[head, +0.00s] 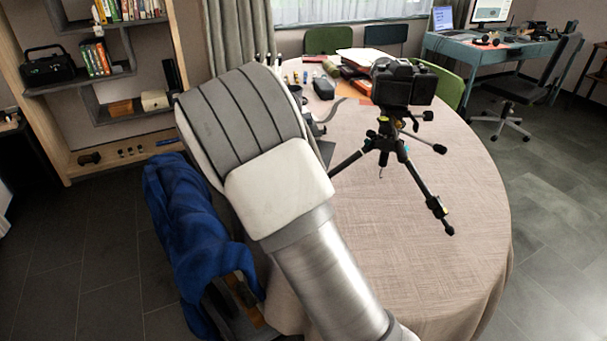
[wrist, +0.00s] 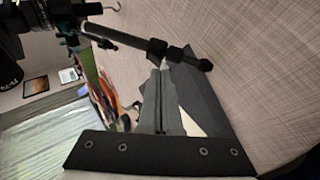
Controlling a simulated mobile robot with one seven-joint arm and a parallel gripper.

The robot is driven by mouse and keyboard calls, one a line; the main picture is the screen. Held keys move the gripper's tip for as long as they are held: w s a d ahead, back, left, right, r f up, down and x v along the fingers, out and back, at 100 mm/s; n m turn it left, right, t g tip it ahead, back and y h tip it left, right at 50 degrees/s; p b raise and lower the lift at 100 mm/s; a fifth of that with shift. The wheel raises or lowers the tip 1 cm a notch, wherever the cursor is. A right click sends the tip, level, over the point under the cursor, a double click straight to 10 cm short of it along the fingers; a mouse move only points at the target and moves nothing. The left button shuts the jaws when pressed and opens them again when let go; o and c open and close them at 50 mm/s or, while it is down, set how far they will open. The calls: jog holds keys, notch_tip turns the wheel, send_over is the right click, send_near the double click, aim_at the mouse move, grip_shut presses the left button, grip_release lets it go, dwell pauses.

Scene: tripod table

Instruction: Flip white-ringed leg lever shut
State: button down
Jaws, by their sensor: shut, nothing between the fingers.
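A black tripod (head: 392,146) holding a black camera (head: 397,82) stands on the round table. In the wrist view a tripod leg (wrist: 130,38) crosses the upper middle, with a dark clamp (wrist: 178,54) beyond my gripper (wrist: 164,72). My gripper is shut and empty, its tips close to this clamp; contact cannot be told. A white ring and the lever's position are not clear.
The cloth-covered table (head: 440,270) is clear at the front and right. Papers and folders (head: 358,70), a dark case (head: 323,88) and small items lie toward the back. A chair with a blue cloth (head: 190,220) stands at the left.

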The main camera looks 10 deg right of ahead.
jog(key=f+h, duration=0.1)
jog(key=f+h+b, duration=0.1)
jog(key=shift+a+n+h, duration=0.3)
jog(key=shift+d+r, duration=0.1)
jog(key=shift+r, duration=0.1)
jog(key=shift+d, duration=0.15)
jog(key=shift+d+f+b, duration=0.1)
jog(key=shift+d+b, duration=0.2)
jog(key=shift+d, duration=0.35)
jog(key=shift+a, duration=0.1)
